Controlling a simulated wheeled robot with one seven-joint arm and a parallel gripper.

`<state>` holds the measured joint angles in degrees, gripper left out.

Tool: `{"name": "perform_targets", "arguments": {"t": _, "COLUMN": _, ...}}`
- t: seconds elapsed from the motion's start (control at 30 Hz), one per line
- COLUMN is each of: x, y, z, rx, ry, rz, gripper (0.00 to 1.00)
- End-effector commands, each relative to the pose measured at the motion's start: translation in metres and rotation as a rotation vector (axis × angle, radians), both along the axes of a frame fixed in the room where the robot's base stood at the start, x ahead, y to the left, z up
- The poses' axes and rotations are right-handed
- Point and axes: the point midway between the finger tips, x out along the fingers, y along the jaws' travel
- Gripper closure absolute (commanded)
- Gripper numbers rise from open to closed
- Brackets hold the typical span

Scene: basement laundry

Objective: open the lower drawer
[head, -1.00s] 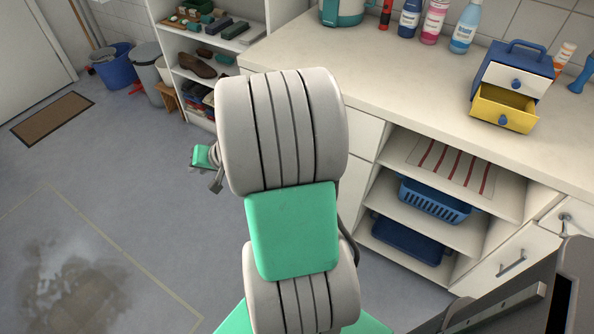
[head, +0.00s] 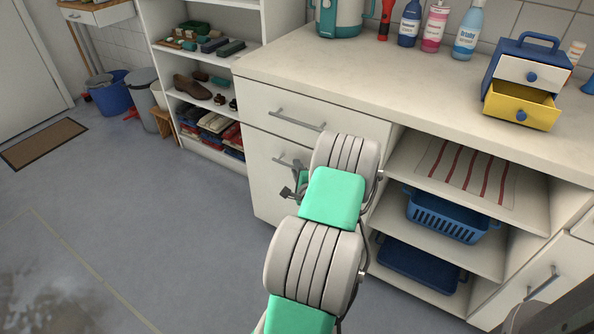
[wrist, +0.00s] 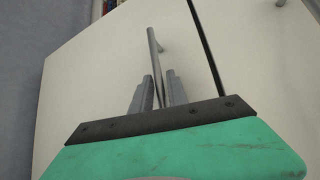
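The lower drawer (head: 262,190) is the tall white front under an upper drawer (head: 340,126) at the counter's left end. It looks shut, flush with the cabinet. Its grey bar handle (head: 284,161) is partly hidden by my arm. My gripper (head: 287,192) is close in front of this drawer, mostly hidden behind my wrist. In the wrist view, the handle (wrist: 154,48) runs toward my gripper (wrist: 158,78). Its near end shows between the two fingers, which stand apart with a gap. I cannot tell whether they touch the bar.
Open shelves with a blue basket (head: 445,216) are to the right. On the counter (head: 350,75) stands a small blue box (head: 508,68) with its yellow lower drawer (head: 520,112) out. A shoe shelf (head: 205,55) is at the left. The floor in front is clear.

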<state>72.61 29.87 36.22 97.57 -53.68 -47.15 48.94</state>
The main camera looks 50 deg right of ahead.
Motion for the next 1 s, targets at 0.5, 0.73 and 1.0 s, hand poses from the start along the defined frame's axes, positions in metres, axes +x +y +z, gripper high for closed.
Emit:
{"name": "perform_targets", "arguments": {"t": 0.5, "x": 0.0004, "y": 0.0, "z": -0.0006, "rx": 0.001, "ry": 0.002, "rz": 0.001, "gripper": 1.0}}
{"name": "perform_targets", "arguments": {"t": 0.73, "x": 0.0004, "y": 0.0002, "z": -0.0006, "rx": 0.001, "ry": 0.002, "rz": 0.001, "gripper": 1.0}}
{"name": "perform_targets", "arguments": {"t": 1.0, "x": 0.0005, "y": 0.0003, "z": -0.0006, "rx": 0.001, "ry": 0.002, "rz": 0.002, "gripper": 1.0}}
